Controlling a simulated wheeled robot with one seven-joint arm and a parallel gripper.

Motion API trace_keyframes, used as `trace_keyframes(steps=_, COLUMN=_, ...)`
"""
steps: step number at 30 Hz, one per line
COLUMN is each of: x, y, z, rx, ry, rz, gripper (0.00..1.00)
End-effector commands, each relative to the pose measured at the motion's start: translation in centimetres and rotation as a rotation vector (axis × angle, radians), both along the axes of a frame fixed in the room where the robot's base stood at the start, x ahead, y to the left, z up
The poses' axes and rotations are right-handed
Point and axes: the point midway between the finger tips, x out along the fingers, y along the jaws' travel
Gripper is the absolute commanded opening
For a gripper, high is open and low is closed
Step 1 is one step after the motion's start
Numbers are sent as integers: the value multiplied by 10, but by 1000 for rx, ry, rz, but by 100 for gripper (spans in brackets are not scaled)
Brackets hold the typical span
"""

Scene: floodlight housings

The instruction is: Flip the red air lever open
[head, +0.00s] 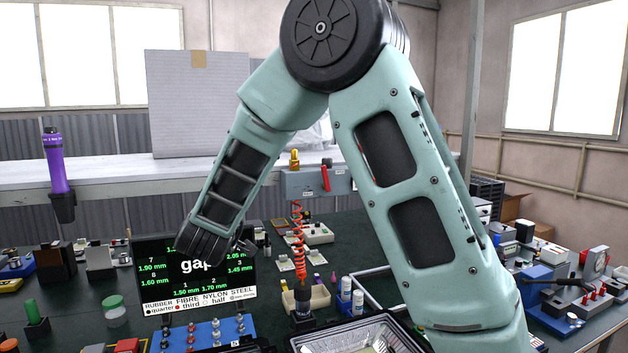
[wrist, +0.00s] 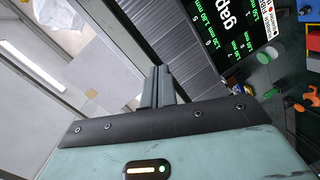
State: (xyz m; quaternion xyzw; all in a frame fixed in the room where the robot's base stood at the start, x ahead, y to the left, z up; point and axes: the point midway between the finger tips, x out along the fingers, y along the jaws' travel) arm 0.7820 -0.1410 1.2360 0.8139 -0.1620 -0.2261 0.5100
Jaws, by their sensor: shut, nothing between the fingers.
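The red air lever (head: 325,178) is on the front of a grey box (head: 300,184) at the front edge of the back shelf in the head view. It stands nearly upright, slightly tilted. A brass-yellow fitting (head: 294,160) rises from the box, and an orange coiled hose (head: 298,240) hangs below it. My gripper shows in the wrist view (wrist: 158,86), its fingers together and empty. In the head view the end of my arm is low and left of the lever, apart from it; the fingers cannot be made out there. The lever is not seen in the wrist view.
A dark screen (head: 160,284) stands behind my wrist, and shows in the wrist view (wrist: 225,30). A purple tool (head: 56,165) is at left. My arm hides the area right of the box.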

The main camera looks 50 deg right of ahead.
Motion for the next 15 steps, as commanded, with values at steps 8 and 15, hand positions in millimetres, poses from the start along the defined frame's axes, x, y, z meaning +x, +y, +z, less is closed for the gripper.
trace_keyframes(steps=8, x=-35, y=-137, z=25, rx=-528, ry=138, rz=-537, gripper=0)
trace_keyframes(steps=15, x=-50, y=-163, z=34, rx=-636, ry=211, rz=-667, gripper=0)
